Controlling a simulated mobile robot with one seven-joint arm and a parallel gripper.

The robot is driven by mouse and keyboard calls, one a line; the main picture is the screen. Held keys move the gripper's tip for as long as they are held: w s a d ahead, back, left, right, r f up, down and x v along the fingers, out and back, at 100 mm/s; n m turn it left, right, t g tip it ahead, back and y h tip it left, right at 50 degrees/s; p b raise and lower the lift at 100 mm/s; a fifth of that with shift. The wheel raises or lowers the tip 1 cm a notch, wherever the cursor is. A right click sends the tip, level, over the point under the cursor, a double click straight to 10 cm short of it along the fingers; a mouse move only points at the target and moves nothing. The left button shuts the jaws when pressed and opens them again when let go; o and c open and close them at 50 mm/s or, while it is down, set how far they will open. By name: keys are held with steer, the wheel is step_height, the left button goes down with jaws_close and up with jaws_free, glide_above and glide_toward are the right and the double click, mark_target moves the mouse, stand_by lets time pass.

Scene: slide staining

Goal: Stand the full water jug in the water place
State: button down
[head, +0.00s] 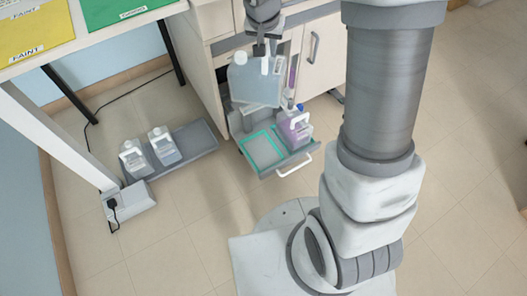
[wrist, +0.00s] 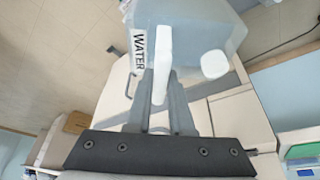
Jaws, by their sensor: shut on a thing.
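My gripper (head: 265,48) is shut on the white handle of the water jug (head: 254,84), a translucent blue-grey jug. The jug hangs above the pulled-out tray, apart from it. In the wrist view my fingers (wrist: 160,88) close on the handle, and the jug (wrist: 205,35) bears a WATER label and a white cap. A teal-outlined empty square (head: 263,151) on the low tray lies below and slightly right of the jug. I take this square for the water place; no label on it is readable.
A jug with purple liquid (head: 296,130) stands beside the square on the same pull-out tray (head: 284,171). Cabinet doors (head: 322,55) rise behind. The floor in front is clear.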

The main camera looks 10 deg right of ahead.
mark_target(270, 99)
steer(key=f+m, duration=0.1)
steer(key=f, duration=0.4)
steer(key=s+f+m+h, duration=0.1)
steer(key=f+m, duration=0.1)
steer(key=f, duration=0.4)
steer(key=f+m, duration=0.2)
steer(key=f, duration=0.4)
steer(key=shift+s+d+f+g+h, duration=0.1)
steer(key=shift+s+d+g+h, duration=0.2)
steer(key=shift+s+g, duration=0.1)
steer(key=shift+s+d+f+m+g+h, duration=0.8)
steer(key=shift+s+f+m, duration=2.15)
steer(key=shift+f, duration=3.5)
steer(key=w+a+f+n, duration=0.1)
steer(key=w+a+f, duration=0.1)
steer(key=w+f, duration=0.7)
steer(key=shift+a+f+y, duration=0.2)
steer(key=shift+f+y, duration=0.1)
steer(key=shift+f, duration=0.55)
steer(key=shift+f+n, duration=0.1)
steer(key=shift+n, duration=0.15)
steer(key=c, duration=1.2)
jaws_free()
steer(key=shift+s+f+b, duration=0.15)
steer(key=shift+b, duration=0.2)
steer(key=shift+c, duration=0.2)
steer(key=o, duration=0.4)
steer(key=shift+o, duration=0.2)
